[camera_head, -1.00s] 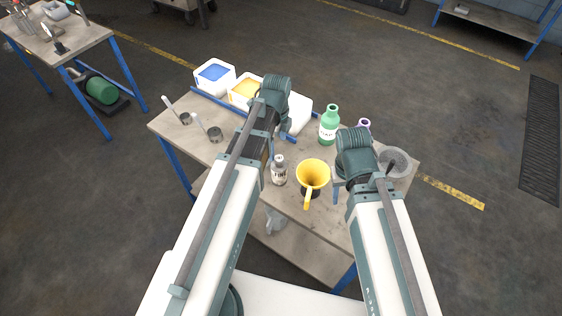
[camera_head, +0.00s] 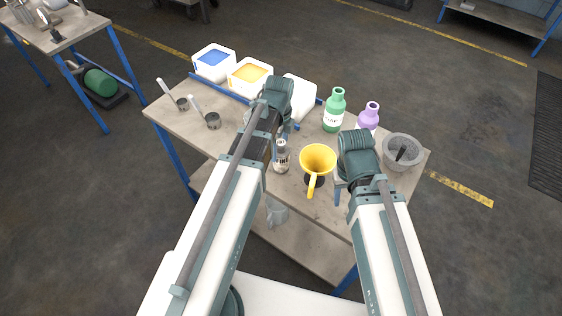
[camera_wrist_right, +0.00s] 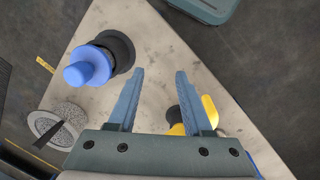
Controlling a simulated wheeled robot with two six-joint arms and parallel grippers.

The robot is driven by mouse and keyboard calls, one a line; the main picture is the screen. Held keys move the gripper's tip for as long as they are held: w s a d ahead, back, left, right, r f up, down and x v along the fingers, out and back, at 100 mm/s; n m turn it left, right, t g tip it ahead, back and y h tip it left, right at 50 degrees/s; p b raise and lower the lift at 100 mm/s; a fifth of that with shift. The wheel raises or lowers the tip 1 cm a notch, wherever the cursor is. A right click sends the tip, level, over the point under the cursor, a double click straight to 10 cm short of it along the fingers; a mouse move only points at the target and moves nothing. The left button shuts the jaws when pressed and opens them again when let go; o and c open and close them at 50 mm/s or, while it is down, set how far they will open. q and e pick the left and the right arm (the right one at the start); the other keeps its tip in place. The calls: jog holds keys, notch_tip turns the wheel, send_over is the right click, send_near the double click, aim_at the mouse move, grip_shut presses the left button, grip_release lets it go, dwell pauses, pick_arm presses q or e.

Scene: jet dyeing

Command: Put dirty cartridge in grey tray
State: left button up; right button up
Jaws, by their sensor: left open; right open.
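I cannot pick out a dirty cartridge or a grey tray for certain. A blue knobbed piece on a dark round base (camera_wrist_right: 90,64) stands on the bench in the right wrist view; my right arm hides that spot in the head view. My right gripper (camera_wrist_right: 158,72) is open and empty above the bench, and its fingers point between the blue piece and a yellow funnel (camera_wrist_right: 208,110). In the head view my left gripper (camera_head: 286,126) hangs over the middle of the bench near a white jug (camera_head: 298,92), its fingertips mostly hidden by the arm.
The bench (camera_head: 232,140) also holds a yellow funnel (camera_head: 318,160), a small labelled bottle (camera_head: 282,158), green (camera_head: 334,112) and purple (camera_head: 368,118) bottles, a mortar (camera_head: 402,152), jugs of blue (camera_head: 213,60) and yellow (camera_head: 250,76), and metal ladles (camera_head: 212,120). Another bench (camera_head: 50,35) stands far left.

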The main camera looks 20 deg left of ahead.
aim_at(281, 153)
pick_arm(q)
jog(key=f+b, duration=0.5)
jog(key=shift+w+d+f, duration=0.15)
jog(key=shift+w, duration=0.1)
pick_arm(e)
notch_tip(281, 153, down, 5)
jog(key=shift+f, duration=0.15)
pick_arm(q)
grip_shut()
jog(key=shift+r, duration=0.2)
